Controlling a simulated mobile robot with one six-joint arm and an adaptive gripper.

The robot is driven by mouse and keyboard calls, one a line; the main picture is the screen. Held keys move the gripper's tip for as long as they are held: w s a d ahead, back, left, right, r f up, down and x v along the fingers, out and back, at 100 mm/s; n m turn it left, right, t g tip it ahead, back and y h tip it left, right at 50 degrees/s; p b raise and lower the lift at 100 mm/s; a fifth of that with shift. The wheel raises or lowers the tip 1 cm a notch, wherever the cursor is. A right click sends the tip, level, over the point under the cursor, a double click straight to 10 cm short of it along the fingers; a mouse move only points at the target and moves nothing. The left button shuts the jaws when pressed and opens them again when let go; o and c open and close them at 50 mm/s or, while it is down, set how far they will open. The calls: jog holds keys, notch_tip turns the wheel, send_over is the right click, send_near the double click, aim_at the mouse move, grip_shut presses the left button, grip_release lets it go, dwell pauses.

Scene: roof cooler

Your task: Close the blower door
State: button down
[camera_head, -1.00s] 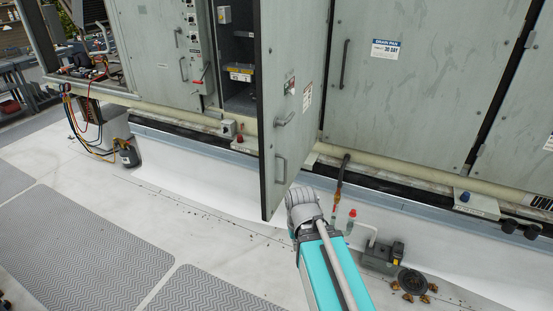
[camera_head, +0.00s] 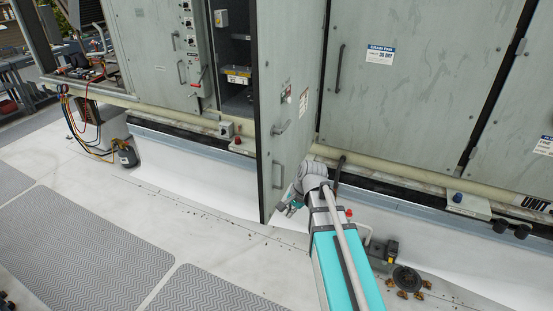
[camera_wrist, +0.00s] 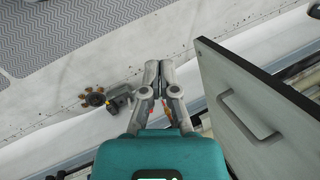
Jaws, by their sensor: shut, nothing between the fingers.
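The blower door (camera_head: 290,110) is a tall grey-green panel that stands swung open, out from the cabinet. The open bay (camera_head: 238,60) shows dark to its left. My gripper (camera_head: 290,208) is low, just right of the door's free bottom edge. In the wrist view the door (camera_wrist: 262,95) fills the right side with one handle (camera_wrist: 248,118). My gripper (camera_wrist: 158,68) is shut and empty there, to the left of the door face with a visible gap.
A closed panel (camera_head: 420,70) is right of the door. A pump-like fitting (camera_head: 384,255) and a round dark drain (camera_head: 407,279) lie on the roof by my arm. Grey walkway mats (camera_head: 90,250) cover the left; the roof before the door is bare.

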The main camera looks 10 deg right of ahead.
jog(key=w+d+r+m+t+y+p, duration=0.3)
jog(key=w+d+r+m+p, duration=0.3)
jog(key=w+r+m, duration=0.6)
jog(key=w+d+m, duration=0.1)
jog(key=d+m, duration=0.1)
jog(key=shift+w+m+t+y+p, duration=0.2)
jog(key=shift+m+t+y+p, duration=0.1)
jog(key=shift+y+p, duration=0.1)
jog(key=shift+a, duration=0.1)
jog(key=b, duration=0.7)
send_near(268, 168)
jog(key=shift+x, duration=3.45)
